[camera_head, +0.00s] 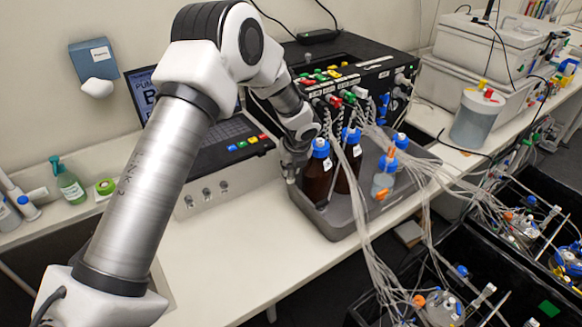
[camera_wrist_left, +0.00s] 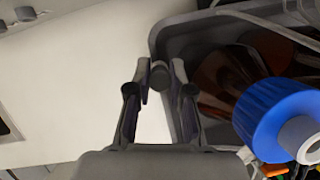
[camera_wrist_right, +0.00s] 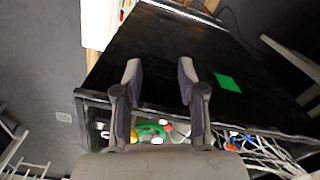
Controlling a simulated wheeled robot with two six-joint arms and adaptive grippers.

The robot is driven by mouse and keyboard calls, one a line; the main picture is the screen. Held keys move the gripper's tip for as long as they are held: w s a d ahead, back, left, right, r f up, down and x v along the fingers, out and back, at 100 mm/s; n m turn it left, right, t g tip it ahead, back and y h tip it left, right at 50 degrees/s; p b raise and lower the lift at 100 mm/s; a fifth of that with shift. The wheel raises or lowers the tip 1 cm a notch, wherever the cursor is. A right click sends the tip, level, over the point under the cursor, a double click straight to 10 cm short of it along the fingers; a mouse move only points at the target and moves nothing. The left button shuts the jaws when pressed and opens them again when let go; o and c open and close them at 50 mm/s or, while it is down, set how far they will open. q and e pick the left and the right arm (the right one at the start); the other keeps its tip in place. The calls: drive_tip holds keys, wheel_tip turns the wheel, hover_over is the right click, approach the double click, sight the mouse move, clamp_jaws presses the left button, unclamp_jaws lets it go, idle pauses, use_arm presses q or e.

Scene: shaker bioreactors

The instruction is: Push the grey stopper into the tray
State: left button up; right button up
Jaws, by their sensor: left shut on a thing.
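The grey stopper (camera_wrist_left: 160,76) is a small dark round piece between the fingertips of my left gripper (camera_wrist_left: 160,70), which is shut on it. In the left wrist view it lies at the left rim of the grey tray (camera_wrist_left: 157,38); whether it touches the rim I cannot tell. In the head view my left gripper (camera_head: 291,170) is at the tray's (camera_head: 335,226) left end, beside a brown bottle with a blue cap (camera_head: 319,178); the stopper cannot be made out there. My right gripper (camera_wrist_right: 159,72) is open and empty above a black box, seen only in its wrist view.
The tray holds brown bottles and a clear blue-capped bottle (camera_head: 384,178) with many tubes. A control unit (camera_head: 345,75) stands behind. The white bench (camera_head: 230,255) left of the tray is clear. Black boxes (camera_head: 470,270) with vessels stand at the right.

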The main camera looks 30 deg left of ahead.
use_arm(q)
drive_tip(key=shift+f, duration=0.45)
idle(0.3)
drive_tip(key=o, duration=0.9)
drive_tip(key=shift+c, duration=0.2)
drive_tip(key=shift+r, duration=0.1)
drive_tip(key=v, duration=1.1)
drive_tip(key=shift+r, duration=0.4)
drive_tip(key=shift+s+d, duration=0.1)
